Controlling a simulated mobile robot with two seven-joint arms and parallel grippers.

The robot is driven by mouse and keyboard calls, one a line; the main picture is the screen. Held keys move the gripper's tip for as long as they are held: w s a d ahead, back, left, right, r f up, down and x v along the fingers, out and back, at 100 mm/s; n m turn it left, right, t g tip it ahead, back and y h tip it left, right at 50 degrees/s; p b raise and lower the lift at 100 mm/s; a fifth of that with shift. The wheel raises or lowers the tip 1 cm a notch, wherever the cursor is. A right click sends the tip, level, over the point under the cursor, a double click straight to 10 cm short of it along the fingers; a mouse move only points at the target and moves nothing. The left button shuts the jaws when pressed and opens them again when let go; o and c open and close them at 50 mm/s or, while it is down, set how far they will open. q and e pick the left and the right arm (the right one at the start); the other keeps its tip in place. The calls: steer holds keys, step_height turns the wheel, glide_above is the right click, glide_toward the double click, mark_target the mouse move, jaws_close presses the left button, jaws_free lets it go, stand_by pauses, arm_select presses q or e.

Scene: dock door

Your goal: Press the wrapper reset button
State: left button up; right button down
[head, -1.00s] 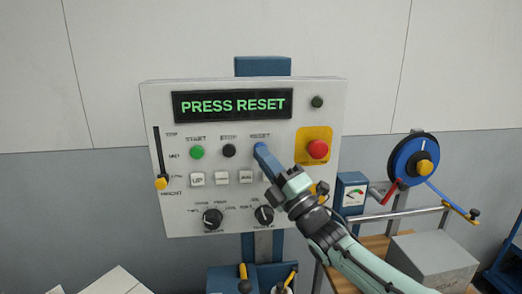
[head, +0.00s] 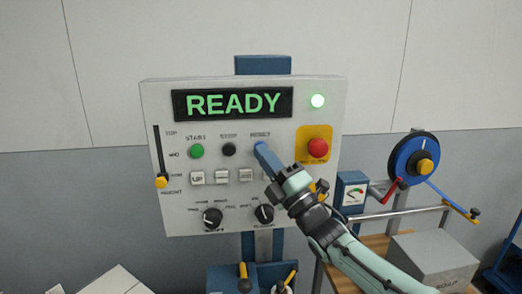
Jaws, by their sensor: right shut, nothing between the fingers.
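The wrapper control panel (head: 320,205) is a white box on a blue post. Its display (head: 232,103) reads READY in green, and a round lamp (head: 318,101) at its upper right is lit. My right gripper (head: 262,150) is shut, with its blue fingertips at the spot just below the RESET label. The green START button (head: 197,151) and a black button (head: 229,150) sit to the left. My left gripper is not in view.
A red mushroom button (head: 318,149) on a yellow plate is close right of my gripper. White keys and two black knobs (head: 213,219) lie below. A slider (head: 160,182) is at the left edge. A blue reel (head: 407,163) and grey box (head: 432,258) stand at right.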

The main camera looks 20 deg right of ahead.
steer(key=shift+s+a+b, duration=0.2)
steer(key=shift+s+b, duration=0.55)
steer(key=s+b, duration=0.2)
steer(key=s+a+b, duration=0.1)
steer(key=s+b, duration=0.1)
steer(key=shift+s+a+f, duration=0.1)
steer(key=shift+s+f, duration=0.05)
steer(key=shift+s, duration=0.25)
stand_by(0.4)
